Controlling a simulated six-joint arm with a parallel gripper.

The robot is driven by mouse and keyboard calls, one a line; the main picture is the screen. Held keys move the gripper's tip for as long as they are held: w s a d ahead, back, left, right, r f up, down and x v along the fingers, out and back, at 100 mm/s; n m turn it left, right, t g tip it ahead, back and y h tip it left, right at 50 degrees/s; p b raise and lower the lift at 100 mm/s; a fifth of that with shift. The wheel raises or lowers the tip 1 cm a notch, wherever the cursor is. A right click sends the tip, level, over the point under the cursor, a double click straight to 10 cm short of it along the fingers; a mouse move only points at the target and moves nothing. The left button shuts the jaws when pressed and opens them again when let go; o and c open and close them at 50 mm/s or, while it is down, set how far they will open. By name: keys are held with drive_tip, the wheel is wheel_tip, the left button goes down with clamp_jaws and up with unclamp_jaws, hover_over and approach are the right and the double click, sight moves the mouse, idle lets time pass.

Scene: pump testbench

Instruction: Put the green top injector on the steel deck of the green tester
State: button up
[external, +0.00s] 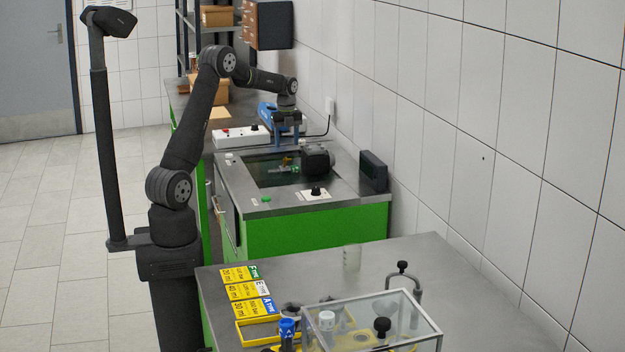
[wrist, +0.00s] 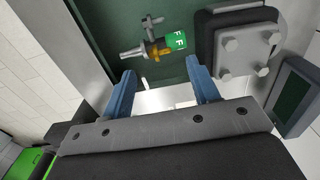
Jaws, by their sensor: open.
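The green top injector (wrist: 172,43) shows in the wrist view with a green cap marked F, a brass-coloured middle and a steel nozzle pointing left. It also shows small in the external view (external: 295,168), over the dark recessed area of the green tester (external: 315,228). I cannot tell whether it rests on something or is held in a fitting. The tester's steel deck (external: 237,196) surrounds the recess. My gripper (wrist: 160,68) has two blue fingers and is open and empty.
A dark motor-like block (wrist: 238,45) with bolts stands close right of the injector. A dark box (external: 373,172) stands by the wall. A white switch box (external: 240,136) lies behind the tester. The front bench holds yellow cards (external: 240,291) and a clear case (external: 425,325).

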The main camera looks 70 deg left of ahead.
drive_tip(key=shift+d+f, duration=0.15)
drive_tip(key=shift+f, duration=1.3)
drive_tip(key=shift+d+f, duration=0.1)
drive_tip(key=shift+f, duration=1.35)
clamp_jaws()
